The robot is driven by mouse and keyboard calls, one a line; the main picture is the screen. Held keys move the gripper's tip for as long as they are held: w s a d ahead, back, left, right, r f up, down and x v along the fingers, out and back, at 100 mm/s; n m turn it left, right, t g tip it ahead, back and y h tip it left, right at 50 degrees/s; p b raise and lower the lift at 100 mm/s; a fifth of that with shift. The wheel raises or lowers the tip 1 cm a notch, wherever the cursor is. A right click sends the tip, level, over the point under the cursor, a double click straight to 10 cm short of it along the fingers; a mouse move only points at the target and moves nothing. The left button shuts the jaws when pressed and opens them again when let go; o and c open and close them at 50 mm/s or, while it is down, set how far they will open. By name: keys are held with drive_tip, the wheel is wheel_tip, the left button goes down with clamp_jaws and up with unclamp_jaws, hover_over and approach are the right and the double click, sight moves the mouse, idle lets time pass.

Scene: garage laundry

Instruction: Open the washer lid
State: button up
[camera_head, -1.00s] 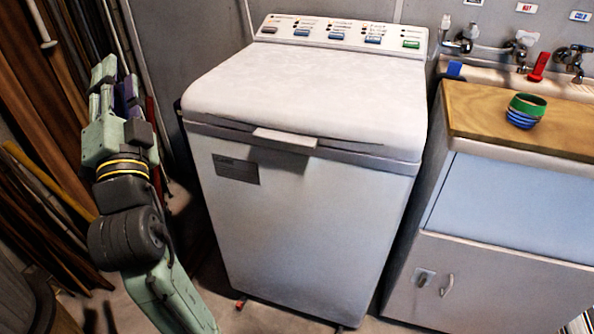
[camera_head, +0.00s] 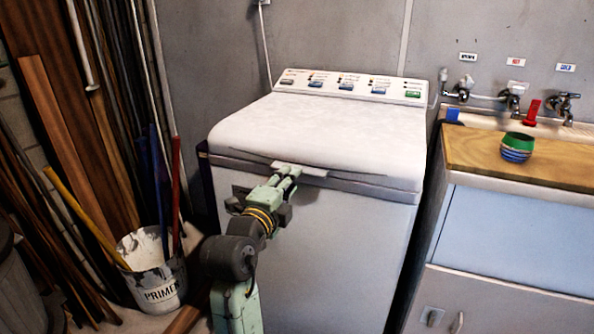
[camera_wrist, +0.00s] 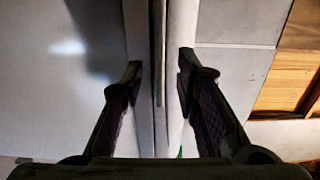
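The washer (camera_head: 320,250) stands in the middle of the head view. Its white lid (camera_head: 320,135) is down, with a pale handle ledge (camera_head: 312,171) at the middle of its front edge. My gripper (camera_head: 291,170) is at the left part of this ledge, coming from the front left. In the wrist view, my gripper (camera_wrist: 160,75) has its two dark fingers apart, one on each side of the pale strip at the lid's front edge. I cannot tell whether the fingers touch it.
A control panel (camera_head: 350,86) runs along the washer's back. To the right is a sink cabinet (camera_head: 510,235) with a wooden top (camera_head: 480,150) holding a green and blue bowl (camera_head: 517,150). A primer bucket (camera_head: 158,285) and leaning boards (camera_head: 90,130) stand at left.

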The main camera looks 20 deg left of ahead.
drive_tip(key=shift+w+d+p, duration=0.1)
drive_tip(key=shift+w+p, duration=0.3)
drive_tip(key=shift+w, duration=1.85)
clamp_jaws()
